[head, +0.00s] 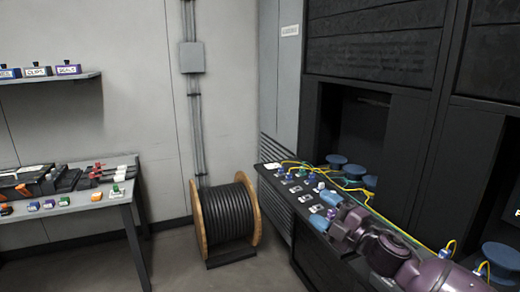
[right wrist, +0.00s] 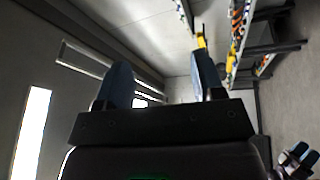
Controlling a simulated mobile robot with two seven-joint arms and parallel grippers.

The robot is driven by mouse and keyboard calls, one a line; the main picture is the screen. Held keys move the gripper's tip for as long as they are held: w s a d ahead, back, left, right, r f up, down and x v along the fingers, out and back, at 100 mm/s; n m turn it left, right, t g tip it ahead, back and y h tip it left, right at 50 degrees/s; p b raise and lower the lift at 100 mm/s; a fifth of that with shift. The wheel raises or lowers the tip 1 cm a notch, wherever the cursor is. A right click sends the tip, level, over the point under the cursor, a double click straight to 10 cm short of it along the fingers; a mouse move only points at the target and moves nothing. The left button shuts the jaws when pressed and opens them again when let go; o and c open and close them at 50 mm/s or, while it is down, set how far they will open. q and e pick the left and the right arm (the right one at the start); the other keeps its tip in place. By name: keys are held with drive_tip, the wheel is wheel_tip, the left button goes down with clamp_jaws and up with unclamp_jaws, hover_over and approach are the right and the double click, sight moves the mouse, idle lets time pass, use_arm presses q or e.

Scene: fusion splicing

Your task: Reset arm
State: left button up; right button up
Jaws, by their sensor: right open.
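My right arm, purple, comes in from the lower right in the head view and reaches over the dark bench. My right gripper (head: 325,211) is at its end, above the bench top, with its blue fingers apart. In the right wrist view the two blue fingers of this gripper (right wrist: 161,80) stand wide apart with nothing between them. My left arm and gripper do not show in the head view.
The dark bench (head: 304,215) holds several small coloured parts and yellow cables (head: 350,185). Dark cabinets (head: 385,125) stand behind it. A cable reel (head: 226,216) stands on the floor. A grey table (head: 83,202) with tools is at the left, under a shelf (head: 48,79).

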drive_tip(key=s+d+f+m+t+h, duration=0.1)
drive_tip(key=s+d+f+m+h, duration=0.35)
drive_tip(key=f+m, duration=0.4)
drive_tip(key=s+d+f+m+h, duration=0.3)
drive_tip(key=s+f+m+h, duration=0.2)
drive_tip(key=f+m, duration=0.35)
drive_tip(key=s+d+f+m+g+h, duration=0.2)
drive_tip(key=s+f+m, duration=0.1)
drive_tip(key=s+f, duration=0.5)
drive_tip(key=s+d+f+m+g+h, duration=0.2)
drive_tip(key=s+f, duration=0.6)
drive_tip(key=s, duration=0.5)
drive_tip(key=shift+s+d+f+m, duration=0.2)
drive_tip(key=shift+s+d+m, duration=0.15)
drive_tip(key=shift+d+m, duration=0.25)
